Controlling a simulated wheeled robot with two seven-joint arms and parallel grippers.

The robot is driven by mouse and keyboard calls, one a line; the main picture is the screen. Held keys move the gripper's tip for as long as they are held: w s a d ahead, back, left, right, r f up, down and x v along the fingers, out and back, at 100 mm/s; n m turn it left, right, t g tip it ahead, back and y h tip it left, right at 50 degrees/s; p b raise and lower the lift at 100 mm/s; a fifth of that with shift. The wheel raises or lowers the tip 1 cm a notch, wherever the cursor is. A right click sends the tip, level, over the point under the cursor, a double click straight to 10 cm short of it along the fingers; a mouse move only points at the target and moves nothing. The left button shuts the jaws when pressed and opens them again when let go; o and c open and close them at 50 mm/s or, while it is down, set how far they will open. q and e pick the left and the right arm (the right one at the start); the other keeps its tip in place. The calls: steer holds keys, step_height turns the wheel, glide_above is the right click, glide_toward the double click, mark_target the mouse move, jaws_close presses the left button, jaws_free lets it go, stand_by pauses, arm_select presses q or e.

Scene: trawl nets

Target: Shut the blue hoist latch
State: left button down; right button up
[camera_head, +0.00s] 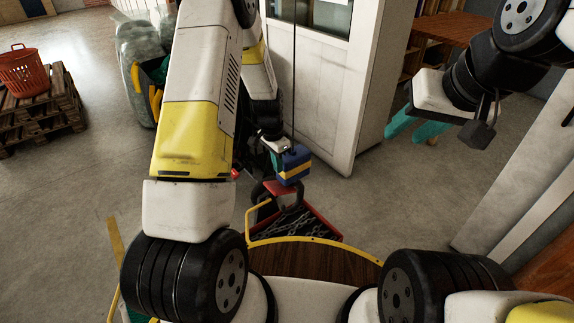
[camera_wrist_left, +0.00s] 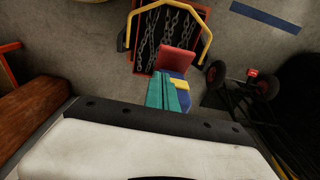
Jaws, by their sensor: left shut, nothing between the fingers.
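The blue hoist block (camera_head: 293,167) with a yellow band hangs on a thin dark cable in the middle of the head view. In the left wrist view only part of the block (camera_wrist_left: 183,97) shows, blue and yellow, right beside the fingers. My left gripper (camera_wrist_left: 168,93) has its teal fingers together with nothing between them. They are at the block's side; I cannot tell if they touch it. In the head view my left wrist hides most of them. The latch cannot be made out separately. My right gripper (camera_head: 418,128) is at the right, empty, with its teal fingers apart.
Below the block stands a red tray (camera_head: 310,224) holding chains, with a yellow handle. A red part (camera_wrist_left: 176,60) lies between block and tray. A white cabinet (camera_head: 330,90) stands behind. A wheeled black cart (camera_wrist_left: 262,88) is close by. Pallets with an orange basket (camera_head: 23,72) are far left.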

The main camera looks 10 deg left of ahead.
mark_target(275, 193)
arm_select(q)
steer(key=f, duration=1)
steer(key=shift+w+d, duration=0.4)
steer(key=shift+s+a+f+t+h, duration=0.35)
steer(key=shift+t+h, duration=0.15)
steer(key=shift+s+a+f+t+h, duration=0.25)
steer(key=shift+f+t+h, duration=0.1)
steer(key=shift+t+h, duration=0.05)
steer(key=shift+s+a+f+t+h, duration=0.2)
steer(key=shift+f+t+h, duration=0.1)
steer(key=shift+f, duration=0.05)
steer(key=shift+s+a+f+t+h, duration=0.15)
steer(key=shift+f+t+h, duration=0.15)
steer(key=shift+f, duration=0.05)
step_height(275, 193, down, 12)
steer(key=w+d+t+h, duration=0.1)
steer(key=t+h, duration=0.1)
steer(key=shift+w+d+t+h, duration=0.2)
steer(key=shift+t+h, duration=0.2)
stand_by(0.5)
